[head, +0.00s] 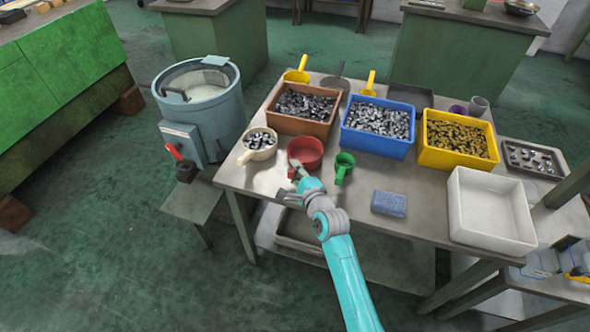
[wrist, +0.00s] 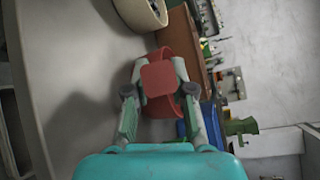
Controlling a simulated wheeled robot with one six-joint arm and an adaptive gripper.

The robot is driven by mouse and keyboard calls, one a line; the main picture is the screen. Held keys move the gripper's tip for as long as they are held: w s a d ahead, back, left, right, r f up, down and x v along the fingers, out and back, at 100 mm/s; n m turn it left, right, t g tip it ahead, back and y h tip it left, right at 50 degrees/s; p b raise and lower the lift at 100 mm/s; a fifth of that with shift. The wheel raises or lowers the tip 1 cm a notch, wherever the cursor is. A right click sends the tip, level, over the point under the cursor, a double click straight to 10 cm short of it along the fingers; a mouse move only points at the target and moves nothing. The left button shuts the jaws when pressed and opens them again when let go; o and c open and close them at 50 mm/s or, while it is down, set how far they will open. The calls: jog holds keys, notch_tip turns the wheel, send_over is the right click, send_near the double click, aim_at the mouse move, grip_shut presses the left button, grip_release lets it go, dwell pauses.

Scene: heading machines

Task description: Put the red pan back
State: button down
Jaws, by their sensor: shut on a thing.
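The red pan (head: 306,152) is a round, deep vessel near the table's front left, between a cream pan (head: 258,146) holding metal parts and a green scoop (head: 343,166). No parts show inside the red pan. My gripper (head: 295,170) reaches it from the front. In the wrist view, the gripper's fingers (wrist: 160,72) are closed on the red pan's handle (wrist: 159,80), with the pan's body (wrist: 166,50) beyond. Whether the pan touches the table or hangs just above it, I cannot tell.
On the table (head: 420,225) stand a brown bin (head: 297,124), a blue bin (head: 375,146) and a yellow bin (head: 455,160) of parts. An empty white bin (head: 490,240) and a blue block (head: 389,204) lie to the right. A blue-grey drum machine (head: 215,120) stands left.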

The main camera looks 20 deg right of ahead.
jog(key=c, duration=1)
grip_release()
jog(key=shift+f, duration=0.1)
jog(key=shift+s, duration=0.15)
jog(key=s+d+r, duration=0.1)
jog(key=s+r, duration=0.1)
jog(key=s, duration=0.9)
jog(key=shift+s, duration=0.3)
jog(key=shift+d, duration=0.1)
